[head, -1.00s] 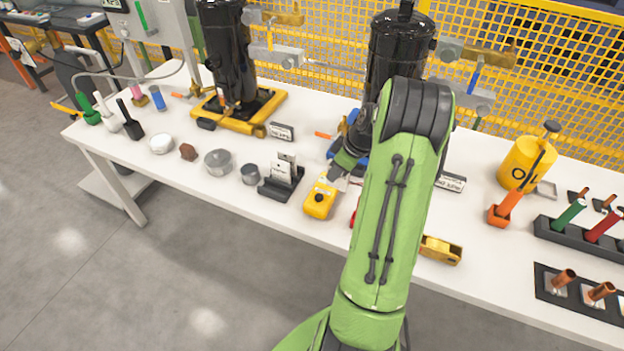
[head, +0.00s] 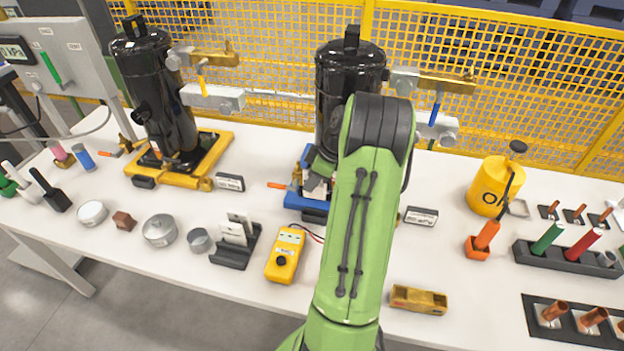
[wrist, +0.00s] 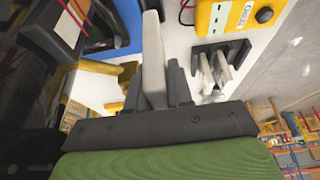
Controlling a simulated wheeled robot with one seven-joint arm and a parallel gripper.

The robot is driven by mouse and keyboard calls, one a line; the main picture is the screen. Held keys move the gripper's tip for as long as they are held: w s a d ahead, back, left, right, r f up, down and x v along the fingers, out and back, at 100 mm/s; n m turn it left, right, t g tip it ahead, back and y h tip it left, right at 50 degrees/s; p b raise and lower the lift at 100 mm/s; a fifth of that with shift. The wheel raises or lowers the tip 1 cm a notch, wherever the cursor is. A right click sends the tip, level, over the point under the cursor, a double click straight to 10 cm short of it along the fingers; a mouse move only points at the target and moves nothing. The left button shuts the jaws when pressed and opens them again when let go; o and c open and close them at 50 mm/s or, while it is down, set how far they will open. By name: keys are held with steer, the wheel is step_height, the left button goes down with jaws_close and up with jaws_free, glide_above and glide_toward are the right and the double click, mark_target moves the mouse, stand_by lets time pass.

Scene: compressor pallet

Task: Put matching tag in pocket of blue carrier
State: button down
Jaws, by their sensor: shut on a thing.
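The blue carrier (head: 304,198) bears a black compressor (head: 345,75); my arm hides its right part. A blue piece of it shows at the top of the wrist view (wrist: 128,20). My gripper (wrist: 155,88) is shut on a white tag (wrist: 152,52), which stands up between the dark fingers; no print on it is readable. In the head view, my gripper (head: 318,182) is at the carrier's front, partly behind my arm. The pocket cannot be made out clearly. Other white tags (head: 238,230) stand in the black tag rack (head: 233,258).
A yellow carrier (head: 207,183) with another black compressor (head: 160,100) stands left. A yellow meter (head: 285,255) with leads lies before the blue carrier. A yellow oil can (head: 490,190) stands right.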

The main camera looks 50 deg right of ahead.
mark_target(316, 198)
steer(key=shift+f, duration=0.15)
steer(key=shift+f+b, duration=3.7)
steer(key=shift+f, duration=0.75)
steer(key=shift+f+b, duration=0.45)
steer(key=shift+f, duration=0.15)
steer(key=c, duration=0.9)
jaws_free()
steer(key=shift+c, duration=0.2)
steer(key=shift+c, duration=0.4)
steer(key=shift+c, duration=1.4)
